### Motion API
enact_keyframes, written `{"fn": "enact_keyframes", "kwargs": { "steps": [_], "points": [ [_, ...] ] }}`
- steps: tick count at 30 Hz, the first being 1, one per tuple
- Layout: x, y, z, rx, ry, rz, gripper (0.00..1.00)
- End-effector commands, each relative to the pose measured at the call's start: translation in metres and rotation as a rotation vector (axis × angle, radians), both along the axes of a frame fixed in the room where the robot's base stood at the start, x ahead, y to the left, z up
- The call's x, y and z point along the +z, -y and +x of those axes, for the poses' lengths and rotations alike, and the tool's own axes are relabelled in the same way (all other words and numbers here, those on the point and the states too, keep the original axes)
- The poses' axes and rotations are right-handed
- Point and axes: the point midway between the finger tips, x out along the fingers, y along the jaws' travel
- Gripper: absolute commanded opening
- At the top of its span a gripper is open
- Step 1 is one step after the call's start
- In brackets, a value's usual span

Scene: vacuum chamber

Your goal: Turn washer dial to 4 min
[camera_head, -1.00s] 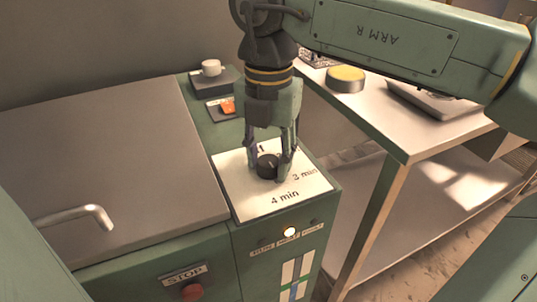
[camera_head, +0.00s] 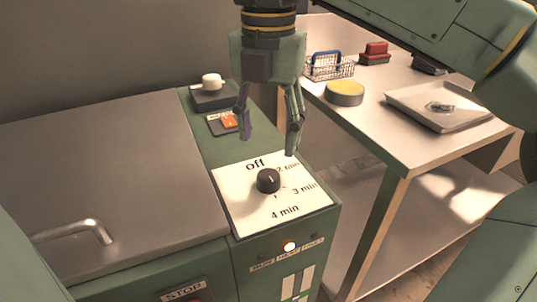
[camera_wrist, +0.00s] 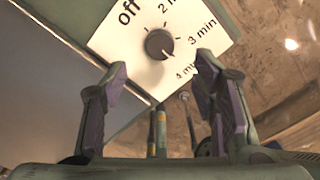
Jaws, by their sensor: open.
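The washer dial is a round black knob (camera_head: 268,180) on a white plate (camera_head: 236,209) marked off, 2 min, 3 min and 4 min. It also shows in the wrist view (camera_wrist: 159,43), where a faint light mark on its lower right side seems to face the 4 min label. The mark is too small to be certain. My gripper (camera_head: 268,143) is open and empty above the dial, its fingers apart and clear of the knob. In the wrist view both fingers of my gripper (camera_wrist: 162,64) spread below the knob, with nothing between them.
The washer's grey lid (camera_head: 110,170) with a bent handle (camera_head: 85,232) is at the left. A lit button (camera_head: 290,246) is on the front panel. At the right, a table holds a yellow-topped round item (camera_head: 345,92), a wire basket (camera_head: 328,66) and a tray (camera_head: 440,112).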

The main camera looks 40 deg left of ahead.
Motion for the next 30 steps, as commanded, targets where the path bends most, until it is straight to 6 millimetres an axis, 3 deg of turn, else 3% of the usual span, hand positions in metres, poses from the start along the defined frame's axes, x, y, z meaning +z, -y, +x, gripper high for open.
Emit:
{"fn": "enact_keyframes", "kwargs": {
  "steps": [3,9,30],
  "points": [
    [0.020,-0.001,0.000,0.002,0.000,0.002,0.54],
    [0.035,0.000,0.000,0.001,0.000,0.000,0.54],
    [0.036,0.000,0.000,0.001,0.000,-0.001,0.54]
  ]
}}
